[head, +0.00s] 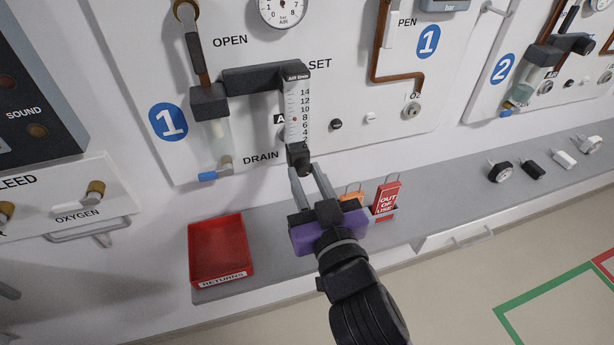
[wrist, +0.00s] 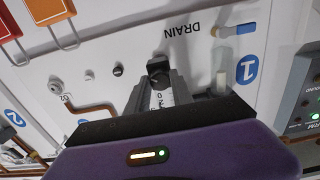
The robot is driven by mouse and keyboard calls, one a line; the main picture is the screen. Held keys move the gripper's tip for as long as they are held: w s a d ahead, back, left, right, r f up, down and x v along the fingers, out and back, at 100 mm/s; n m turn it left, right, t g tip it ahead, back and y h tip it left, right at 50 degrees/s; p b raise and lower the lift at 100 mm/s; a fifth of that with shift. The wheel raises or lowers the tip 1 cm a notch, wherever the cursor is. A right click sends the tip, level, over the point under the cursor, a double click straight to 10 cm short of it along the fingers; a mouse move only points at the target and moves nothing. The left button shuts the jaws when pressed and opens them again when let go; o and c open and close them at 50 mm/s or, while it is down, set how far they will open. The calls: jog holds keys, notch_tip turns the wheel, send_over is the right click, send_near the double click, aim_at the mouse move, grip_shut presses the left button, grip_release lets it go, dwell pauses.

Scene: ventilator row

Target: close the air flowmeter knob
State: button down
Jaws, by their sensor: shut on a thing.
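The air flowmeter (head: 297,105) is a white scaled tube with a black top, mounted on the panel at station 1. A small red ball shows near the 8 mark in the head view. Its black knob (head: 299,155) is at the bottom end of the tube. My gripper (head: 311,177) has come up from below, with its two grey fingers at the knob. In the wrist view the fingers stand on either side of the black knob (wrist: 159,79), shut on it. The faces of the knob under the fingers are hidden.
A red returns tray (head: 219,252) sits on the shelf to the left. An orange tag and a red out-of-use tag (head: 386,197) stand right of my gripper. A drain bowl with a blue tap (head: 208,176) hangs left of the flowmeter. The shelf between tray and tags is clear.

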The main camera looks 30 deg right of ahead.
jog(key=shift+n, duration=0.4)
jog(key=n+p, duration=0.2)
jog(key=n, duration=0.1)
jog(key=shift+r, duration=0.1)
jog(key=n+p, duration=0.1)
jog(key=n, duration=0.2)
jog(key=shift+n+p, duration=0.3)
jog(key=shift+p, duration=0.05)
jog(key=n+p, duration=0.3)
jog(key=n, duration=0.4)
jog(key=shift+r+p, duration=0.1)
jog(key=shift+p, duration=0.25)
jog(key=n+p, duration=0.3)
jog(key=n, duration=0.2)
jog(key=shift+n, duration=0.4)
jog(key=n+p, duration=0.2)
jog(key=n, duration=0.2)
jog(key=shift+n, duration=0.4)
